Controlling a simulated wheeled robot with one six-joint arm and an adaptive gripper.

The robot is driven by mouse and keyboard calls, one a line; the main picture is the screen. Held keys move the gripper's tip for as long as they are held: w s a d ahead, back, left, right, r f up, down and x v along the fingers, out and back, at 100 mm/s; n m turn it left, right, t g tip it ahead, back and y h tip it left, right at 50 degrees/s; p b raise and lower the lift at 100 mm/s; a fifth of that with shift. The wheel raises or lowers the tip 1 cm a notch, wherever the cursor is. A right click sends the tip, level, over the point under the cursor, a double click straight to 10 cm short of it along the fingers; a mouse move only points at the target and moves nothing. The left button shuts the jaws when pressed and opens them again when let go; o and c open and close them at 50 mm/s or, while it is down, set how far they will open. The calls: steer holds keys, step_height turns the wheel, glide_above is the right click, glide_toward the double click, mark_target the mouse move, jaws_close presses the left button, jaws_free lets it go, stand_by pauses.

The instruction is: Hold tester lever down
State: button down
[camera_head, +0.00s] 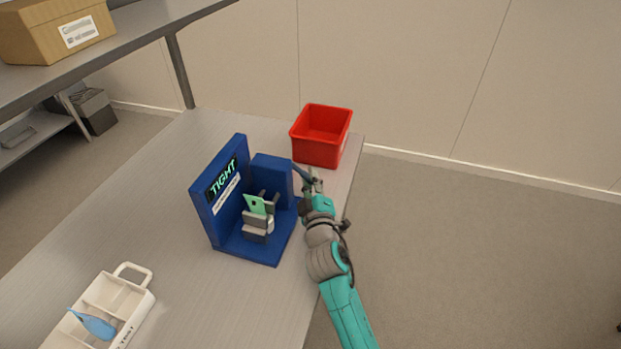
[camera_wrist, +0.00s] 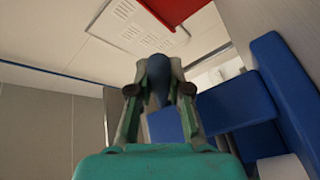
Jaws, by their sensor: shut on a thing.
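The blue tester (camera_head: 262,243) stands on the table, and its screen (camera_head: 222,178) reads "TIGHT". A small green-topped item (camera_head: 256,205) sits between the tester's grey jaws (camera_head: 255,226). The dark blue lever (camera_head: 300,172) sticks out at the tester's right side and slopes down to the right. My gripper (camera_head: 314,182) is at the lever's outer end. In the wrist view my gripper (camera_wrist: 160,82) is shut on the rounded dark lever end (camera_wrist: 159,74), with one finger on each side. My fingers hide part of the lever.
A red bin (camera_head: 320,150) stands just behind the lever, near the table's right edge. A white caddy (camera_head: 138,302) holding a blue item (camera_head: 94,325) is at the front left. A cardboard box (camera_head: 55,32) is on the upper shelf. The table's left middle is clear.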

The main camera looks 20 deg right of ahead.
steer(key=c, duration=1.1)
jaws_free()
steer(key=v, duration=1.2)
